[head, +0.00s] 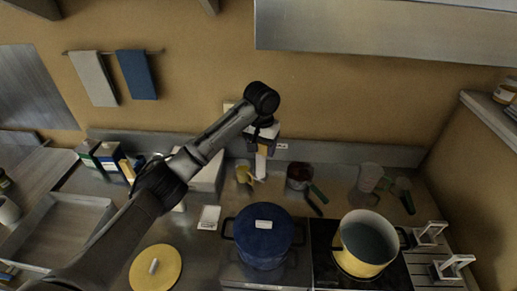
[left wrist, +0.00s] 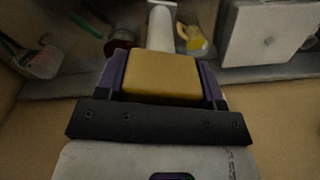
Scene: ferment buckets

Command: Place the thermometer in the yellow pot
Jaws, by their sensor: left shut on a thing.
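The yellow pot (head: 352,262) stands open on the hob at the lower right of the head view, with grey-blue contents inside. My left gripper (head: 264,141) is above the back of the counter, up and to the left of the pot. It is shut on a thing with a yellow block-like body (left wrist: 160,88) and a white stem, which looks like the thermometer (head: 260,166). In the left wrist view the yellow body sits between the purple fingers and the white stem points away from the gripper. My right gripper is not in view.
A lidded blue pot (head: 262,245) stands left of the yellow pot. A yellow lid (head: 148,276) lies at the front left. A yellow jug (head: 243,173), a red pot (head: 299,177) and clear jugs (head: 370,176) line the back. White brackets (head: 430,233) stand right of the hob.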

